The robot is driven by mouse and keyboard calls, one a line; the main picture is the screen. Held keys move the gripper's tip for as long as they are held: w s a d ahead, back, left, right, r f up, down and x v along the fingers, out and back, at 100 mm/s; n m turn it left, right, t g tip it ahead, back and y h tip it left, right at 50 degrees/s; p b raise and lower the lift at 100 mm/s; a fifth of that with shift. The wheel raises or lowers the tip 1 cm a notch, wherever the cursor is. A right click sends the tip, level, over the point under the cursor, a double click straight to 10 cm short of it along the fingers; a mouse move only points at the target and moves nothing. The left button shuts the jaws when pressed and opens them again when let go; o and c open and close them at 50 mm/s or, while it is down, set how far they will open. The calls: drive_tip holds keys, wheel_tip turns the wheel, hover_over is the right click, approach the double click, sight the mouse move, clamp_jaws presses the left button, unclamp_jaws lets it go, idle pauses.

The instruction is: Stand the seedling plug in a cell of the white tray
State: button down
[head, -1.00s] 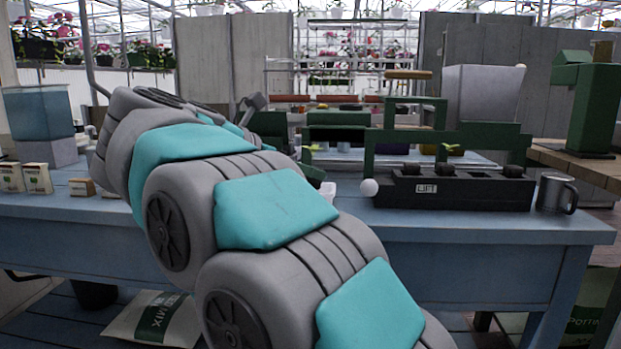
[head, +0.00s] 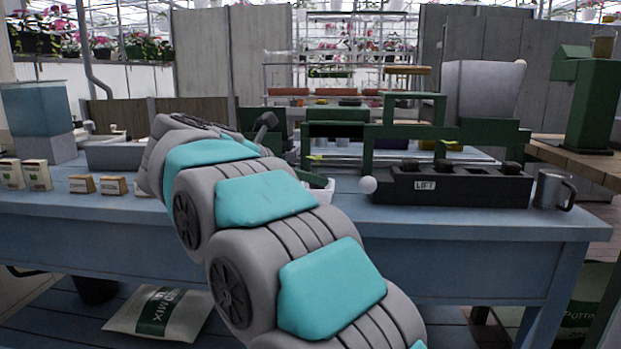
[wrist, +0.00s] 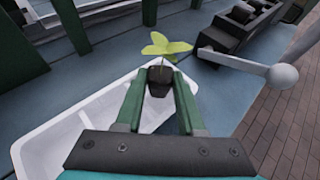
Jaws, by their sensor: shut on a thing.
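In the wrist view the seedling plug (wrist: 159,82), a dark block of soil with yellow-green leaves (wrist: 165,46) on top, is upright between the green fingers of my gripper (wrist: 160,88). My gripper is shut on it. The white tray (wrist: 50,147) lies below and to the left, and the plug appears over its far right part. My gripper hides part of the tray, and I cannot tell whether the plug touches it. In the head view my arm covers most of the tray (head: 322,190); a bit of leaf (head: 314,157) shows above it.
A black block labelled LIFT (head: 460,188) holds dark plugs, with a pale ball knob (head: 368,185) at its left end. A metal mug (head: 553,190) stands at its right. Green frames rise behind. Seed packets (head: 36,174) and small boxes sit on the blue bench's left.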

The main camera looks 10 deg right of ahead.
drive_tip(key=shift+f+b, duration=0.2)
drive_tip(key=shift+b, duration=0.1)
drive_tip(key=c, duration=0.8)
unclamp_jaws()
drive_tip(key=shift+r, duration=0.1)
drive_tip(key=shift+a+r+p, duration=0.15)
drive_tip(key=shift+r+p, duration=0.15)
drive_tip(key=shift+p, duration=0.15)
drive_tip(key=v, duration=1.1)
drive_tip(key=shift+s+a+b, duration=0.25)
drive_tip(key=shift+s+b, duration=0.05)
drive_tip(key=shift+b, duration=0.05)
